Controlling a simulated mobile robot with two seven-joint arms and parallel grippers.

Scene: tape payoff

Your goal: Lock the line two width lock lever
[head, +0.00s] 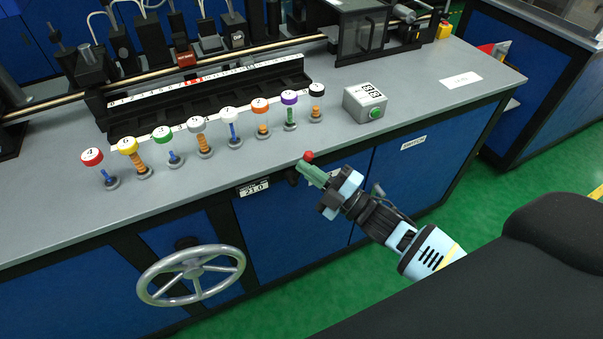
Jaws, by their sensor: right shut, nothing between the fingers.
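A lever with a red ball knob (308,156) is at the front edge of the bench, to the right of a small display reading 21.0 (254,188). I take it for the width lock lever; most of its arm is hidden by my gripper. My right gripper (303,167) is shut and empty, its green fingers pointing up and left at the bench edge. Its fingertips are right by the red knob; I cannot tell whether they touch. My left gripper is not in view.
Several numbered, coloured-cap posts (231,127) stand in a row on the bench (420,105). A grey box with a green button (365,103) sits to their right. A grey handwheel (192,275) is on the bench front. The bench top's right end is mostly clear.

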